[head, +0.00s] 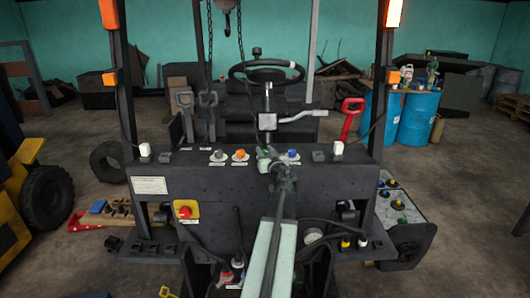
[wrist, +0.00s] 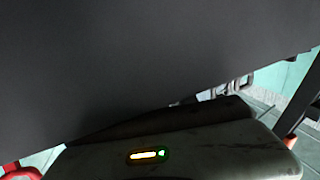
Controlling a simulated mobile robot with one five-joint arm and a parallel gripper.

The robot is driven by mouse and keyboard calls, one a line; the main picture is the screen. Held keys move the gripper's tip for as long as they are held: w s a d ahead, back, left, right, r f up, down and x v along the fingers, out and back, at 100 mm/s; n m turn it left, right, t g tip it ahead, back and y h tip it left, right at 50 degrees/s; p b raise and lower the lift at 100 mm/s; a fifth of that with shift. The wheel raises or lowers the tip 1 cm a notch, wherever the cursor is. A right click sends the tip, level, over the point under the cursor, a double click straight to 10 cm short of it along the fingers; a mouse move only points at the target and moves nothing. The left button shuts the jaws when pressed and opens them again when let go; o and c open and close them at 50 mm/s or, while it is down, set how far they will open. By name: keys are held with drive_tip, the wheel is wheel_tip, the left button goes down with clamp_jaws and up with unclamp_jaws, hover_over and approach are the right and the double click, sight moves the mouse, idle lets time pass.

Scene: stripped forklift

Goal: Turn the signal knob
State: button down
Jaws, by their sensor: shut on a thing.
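My gripper (head: 267,158) is at the top ledge of the forklift's dark dash (head: 340,185), in the row of knobs between the orange knob (head: 240,154) and the blue knob (head: 293,154). It is shut on a knob there, which it mostly hides; a bit of green shows at the fingers. Which knob is the signal knob cannot be read from the labels. In the wrist view a dark grey surface (wrist: 130,60) fills most of the picture and hides the fingertips. A lit yellow-green strip (wrist: 147,155) shows on my gripper's housing.
A grey knob (head: 218,155) stands left of the orange one. A steering wheel (head: 266,72) and a lever (head: 300,115) rise behind the ledge. A red button on a yellow plate (head: 185,211) is lower left. A red-handled lever (head: 351,110) is at right.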

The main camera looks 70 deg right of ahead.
sight(266, 153)
drive_tip(key=shift+t, duration=0.3)
drive_tip(key=c, duration=1)
unclamp_jaws()
drive_tip(key=shift+o, duration=0.2)
drive_tip(key=v, duration=0.8)
drive_tip(key=shift+r, duration=0.1)
drive_tip(key=shift+d, duration=0.1)
drive_tip(key=shift+r, duration=0.1)
